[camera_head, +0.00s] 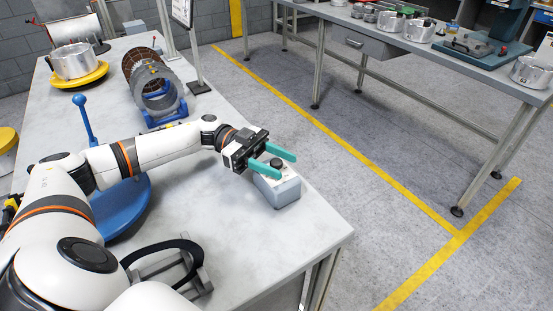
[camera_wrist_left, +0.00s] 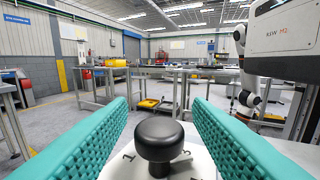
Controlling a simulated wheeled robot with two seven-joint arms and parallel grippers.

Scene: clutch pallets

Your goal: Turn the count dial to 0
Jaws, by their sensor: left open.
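The count dial is a black round knob (camera_head: 276,163) on top of a small grey box (camera_head: 287,192) near the right edge of the table. My left gripper (camera_head: 288,167) is open, with its two teal fingers reaching over the box on either side of the knob. In the left wrist view, the knob (camera_wrist_left: 159,138) stands between the open fingers (camera_wrist_left: 160,112), with a gap on both sides. A pale dial face (camera_wrist_left: 190,166) with black digits shows under it; a 1 and a 3 are partly readable. The dial's setting cannot be told. My right gripper is not in view.
On the same table (camera_head: 240,240) are a blue round stand (camera_head: 125,205), a row of clutch rings (camera_head: 150,78) on a blue holder and a metal pot (camera_head: 73,61) on a yellow disc. A black-and-grey bracket (camera_head: 170,262) lies near the front.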

